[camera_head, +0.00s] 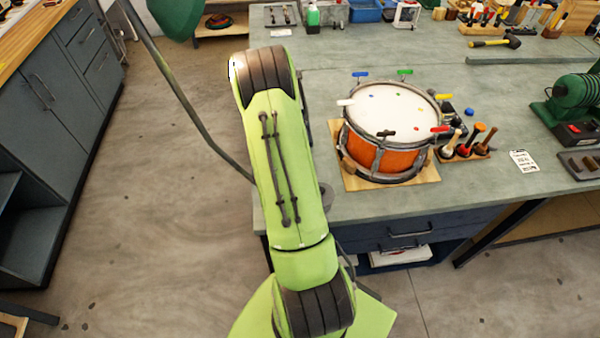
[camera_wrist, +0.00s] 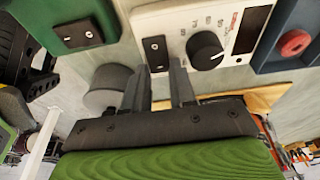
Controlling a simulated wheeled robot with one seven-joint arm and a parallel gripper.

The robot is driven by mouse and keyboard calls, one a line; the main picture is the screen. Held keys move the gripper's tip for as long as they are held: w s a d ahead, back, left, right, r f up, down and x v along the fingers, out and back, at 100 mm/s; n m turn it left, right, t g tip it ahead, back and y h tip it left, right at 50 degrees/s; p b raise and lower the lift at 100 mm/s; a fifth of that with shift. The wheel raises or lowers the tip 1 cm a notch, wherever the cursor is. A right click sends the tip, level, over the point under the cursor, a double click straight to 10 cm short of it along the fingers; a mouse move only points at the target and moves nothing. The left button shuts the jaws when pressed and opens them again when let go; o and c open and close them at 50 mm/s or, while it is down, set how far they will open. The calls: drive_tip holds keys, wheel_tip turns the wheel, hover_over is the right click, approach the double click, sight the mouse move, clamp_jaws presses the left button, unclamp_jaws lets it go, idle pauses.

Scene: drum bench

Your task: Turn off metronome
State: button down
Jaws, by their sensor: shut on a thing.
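The likely metronome is a white box (camera_wrist: 178,18) with a black dial (camera_wrist: 204,50), printed numbers and a black rocker switch (camera_wrist: 157,54) at its left side, in the wrist view. My gripper (camera_wrist: 160,68) reaches up to this box, its two dark fingers on either side of the switch plate. The fingers are shut on the switch area with a gap between them; the exact contact is hard to see. In the head view my arm hides my gripper, and I cannot make out the white box there.
A green casing (camera_wrist: 62,14) with its own black switch (camera_wrist: 80,35) is left of the box; a grey knob-like cylinder (camera_wrist: 107,84) is near the left finger. A dark tray (camera_wrist: 268,58) is at right. An orange drum (camera_head: 382,155) stands on a wooden board (camera_head: 352,182) right of my arm.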

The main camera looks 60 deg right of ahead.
drive_tip(key=c, duration=1.2)
unclamp_jaws()
drive_tip(key=shift+r, duration=0.1)
drive_tip(key=p+v, duration=0.1)
drive_tip(key=v, duration=1.4)
drive_tip(key=shift+w+a+r, duration=0.2)
drive_tip(key=shift+a+r, duration=0.05)
drive_tip(key=shift+f, duration=0.1)
